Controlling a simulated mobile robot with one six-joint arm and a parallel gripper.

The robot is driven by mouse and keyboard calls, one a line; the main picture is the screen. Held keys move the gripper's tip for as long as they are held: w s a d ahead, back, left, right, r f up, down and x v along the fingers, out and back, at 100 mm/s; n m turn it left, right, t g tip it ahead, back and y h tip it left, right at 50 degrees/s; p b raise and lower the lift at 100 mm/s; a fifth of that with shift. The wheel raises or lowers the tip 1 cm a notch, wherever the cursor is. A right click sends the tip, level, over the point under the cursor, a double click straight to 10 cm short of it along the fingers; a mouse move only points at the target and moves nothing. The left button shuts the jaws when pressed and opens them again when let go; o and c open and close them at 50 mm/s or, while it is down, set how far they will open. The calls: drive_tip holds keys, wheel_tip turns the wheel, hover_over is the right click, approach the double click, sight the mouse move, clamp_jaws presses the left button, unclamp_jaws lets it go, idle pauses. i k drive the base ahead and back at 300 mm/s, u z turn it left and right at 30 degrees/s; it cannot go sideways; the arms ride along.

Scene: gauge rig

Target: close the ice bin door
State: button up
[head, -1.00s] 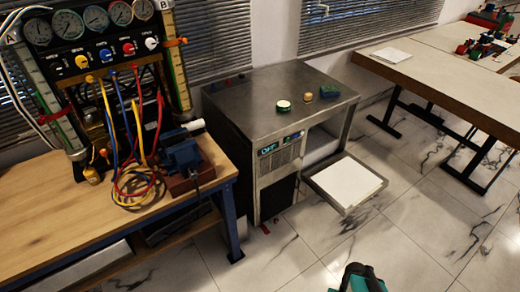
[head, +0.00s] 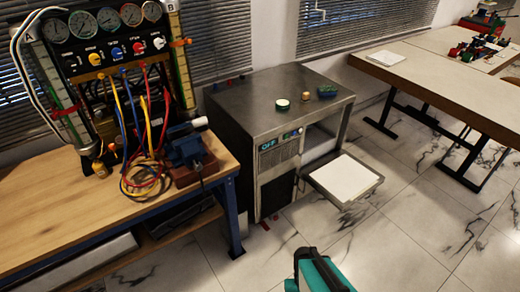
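The ice bin door (head: 345,179) is on the front of the steel ice machine (head: 262,122). It is folded down and stands out roughly level, its white inner panel facing up. The bin opening (head: 320,138) shows above and behind it. A teal and black part of my arm shows at the bottom edge, in front of the machine and apart from the door. No gripper fingers can be seen.
A wooden workbench (head: 60,225) stands left, a long table (head: 450,85) right. Marble floor (head: 400,235) before the door is clear.

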sight(341, 178)
drive_tip(key=i, duration=0.95)
drive_tip(key=u, duration=0.15)
drive_tip(key=k, duration=0.9)
drive_tip(key=z, duration=0.2)
drive_tip(key=i, duration=0.65)
drive_tip(key=u, duration=0.05)
